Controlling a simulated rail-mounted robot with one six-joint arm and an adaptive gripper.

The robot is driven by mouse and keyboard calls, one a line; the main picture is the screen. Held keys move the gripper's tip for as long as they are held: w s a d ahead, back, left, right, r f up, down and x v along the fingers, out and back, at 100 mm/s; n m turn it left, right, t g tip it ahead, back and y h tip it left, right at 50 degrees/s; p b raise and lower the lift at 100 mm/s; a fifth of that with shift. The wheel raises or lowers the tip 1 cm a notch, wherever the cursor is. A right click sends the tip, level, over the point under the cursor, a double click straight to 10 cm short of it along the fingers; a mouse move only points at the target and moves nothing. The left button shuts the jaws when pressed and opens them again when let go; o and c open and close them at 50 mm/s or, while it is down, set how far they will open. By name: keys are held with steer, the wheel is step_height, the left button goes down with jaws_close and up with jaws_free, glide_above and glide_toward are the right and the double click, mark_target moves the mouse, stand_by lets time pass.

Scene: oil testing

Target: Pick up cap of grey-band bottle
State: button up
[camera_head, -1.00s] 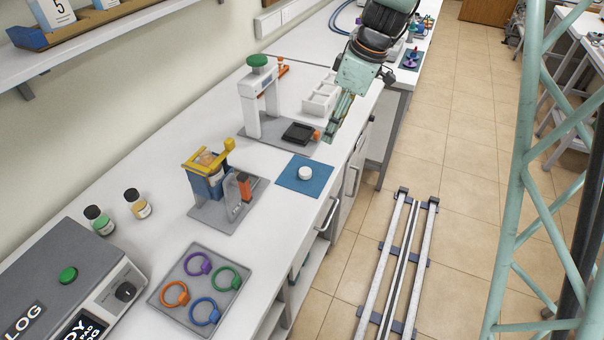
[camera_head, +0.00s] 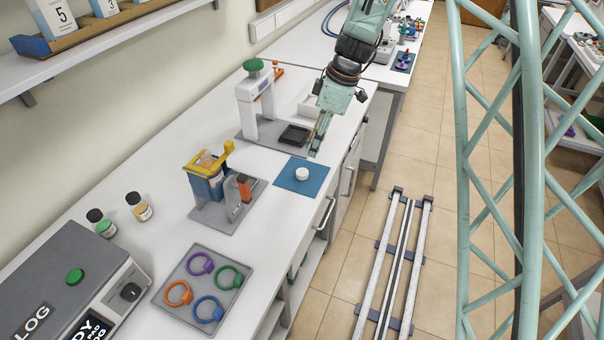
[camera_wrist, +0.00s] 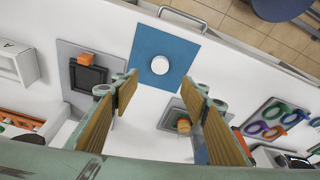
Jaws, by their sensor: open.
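A small white round piece, which looks like a cap (camera_head: 302,174), lies on a blue mat (camera_head: 303,190) near the bench's front edge. In the wrist view the white cap (camera_wrist: 160,65) sits on the blue mat (camera_wrist: 165,40), just beyond the gap between my fingertips. My gripper (camera_head: 315,153) points down behind the mat in the head view, apart from the cap. In the wrist view my gripper (camera_wrist: 162,86) is open and empty. Two small dark-capped bottles, one with green (camera_head: 104,226) and one with yellow (camera_head: 139,208), stand by the wall. I cannot make out a grey band.
A blue and yellow device (camera_head: 207,180) stands left of the mat. A tray (camera_head: 240,270) of coloured rings is nearer.

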glide_above(302, 172)
steer(key=d, duration=0.2)
steer(key=shift+s+f, duration=0.1)
steer(key=shift+f, duration=4.05)
steer(key=shift+f, duration=0.1)
steer(key=shift+p+x, duration=0.4)
steer(key=shift+x, duration=2.05)
steer(key=shift+a, duration=0.1)
steer(key=shift+c, duration=0.2)
steer(key=c, duration=0.7)
steer(key=shift+o, duration=0.2)
